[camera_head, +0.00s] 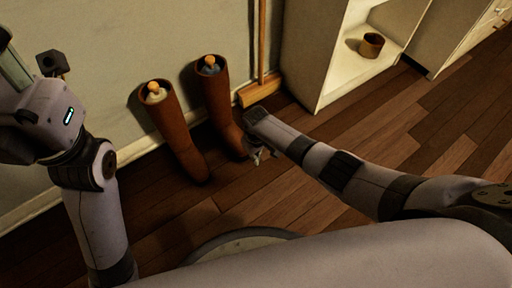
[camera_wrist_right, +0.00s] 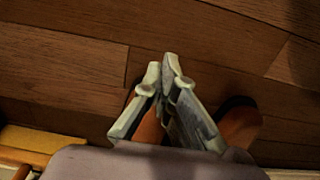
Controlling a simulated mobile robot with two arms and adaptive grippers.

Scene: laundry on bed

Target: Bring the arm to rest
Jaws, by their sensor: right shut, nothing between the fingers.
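My right arm (camera_head: 345,172) reaches in from the right over the floor. Its gripper (camera_head: 257,156) is shut and empty, low beside the foot of the right brown boot (camera_head: 218,100). In the right wrist view the gripper's two fingers (camera_wrist_right: 164,66) meet at the tips with nothing between them, above the plank floor. Parts of the brown boots (camera_wrist_right: 238,122) show behind the fingers there. My left arm (camera_head: 95,210) is raised at the left side of the head view, and its fingers do not show.
A second brown boot (camera_head: 176,130) stands left of the first, against the wall. A broom (camera_head: 262,90) leans on the wall beside a white shelf unit (camera_head: 318,62) holding a brown cup (camera_head: 371,45). The wooden floor (camera_head: 420,130) at the right is clear. A round pale object (camera_head: 240,240) lies low in front.

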